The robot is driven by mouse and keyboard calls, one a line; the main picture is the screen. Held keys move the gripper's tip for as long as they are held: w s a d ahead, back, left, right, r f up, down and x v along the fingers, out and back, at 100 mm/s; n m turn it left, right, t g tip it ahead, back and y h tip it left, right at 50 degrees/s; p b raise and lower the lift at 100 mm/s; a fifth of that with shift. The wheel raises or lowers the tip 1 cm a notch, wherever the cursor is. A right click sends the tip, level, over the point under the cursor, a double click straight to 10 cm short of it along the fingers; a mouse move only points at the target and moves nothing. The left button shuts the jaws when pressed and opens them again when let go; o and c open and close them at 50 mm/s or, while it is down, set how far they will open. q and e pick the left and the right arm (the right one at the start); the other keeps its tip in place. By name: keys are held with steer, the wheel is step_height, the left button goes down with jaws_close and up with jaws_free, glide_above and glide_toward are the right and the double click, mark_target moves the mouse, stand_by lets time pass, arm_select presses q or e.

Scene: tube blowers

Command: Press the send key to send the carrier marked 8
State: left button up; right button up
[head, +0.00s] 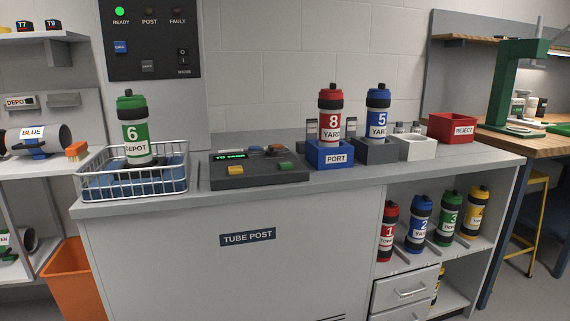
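The carrier marked 8 (331,115) is red and white with a black cap, labelled YARD. It stands upright in a blue holder marked PORT (336,159). Left of it on the counter lies a dark key console (261,177) with a lit green display (231,156) that begins "TO"; the rest is hard to read. The console has a yellow key (236,170), a green key (286,166) and small blue and orange keys along its back. I cannot read any key's label, so I cannot tell which is send. Neither gripper is in view.
A wire basket (135,186) holds green carrier 6 (134,128). Blue carrier 5 (377,115) stands in a dark holder right of PORT. A white box (414,148) and red REJECT bin (452,127) are further right. The wall panel's green READY lamp (120,12) is lit. The counter front is clear.

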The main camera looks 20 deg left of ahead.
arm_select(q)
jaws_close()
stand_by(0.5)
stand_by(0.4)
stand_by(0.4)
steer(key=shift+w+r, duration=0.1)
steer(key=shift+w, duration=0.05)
